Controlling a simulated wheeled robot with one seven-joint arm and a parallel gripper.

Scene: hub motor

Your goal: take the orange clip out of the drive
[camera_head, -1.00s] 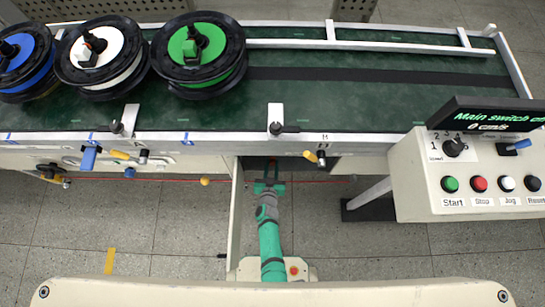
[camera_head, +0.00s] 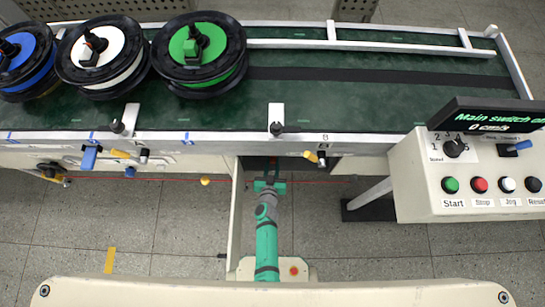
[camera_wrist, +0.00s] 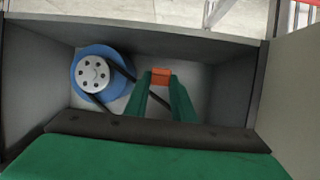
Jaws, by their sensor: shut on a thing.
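In the wrist view the orange clip (camera_wrist: 161,71) is between the fingertips of my gripper (camera_wrist: 161,80), which is shut on it. The clip is inside the grey drive housing (camera_wrist: 240,92), in front of its pale back wall. A blue motor pulley (camera_wrist: 84,86) with a silver hub is to the left, with a black belt (camera_wrist: 122,64) running from it. The fingers hide part of the belt, and I cannot tell whether the clip touches it. In the head view my gripper (camera_head: 270,184) is under the conveyor's front edge; the clip is not visible there.
The conveyor (camera_head: 350,110) carries blue, white and green spools (camera_head: 205,75) at its left. A control box (camera_head: 470,185) with buttons stands at the right. Its display reads 0 cm/s.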

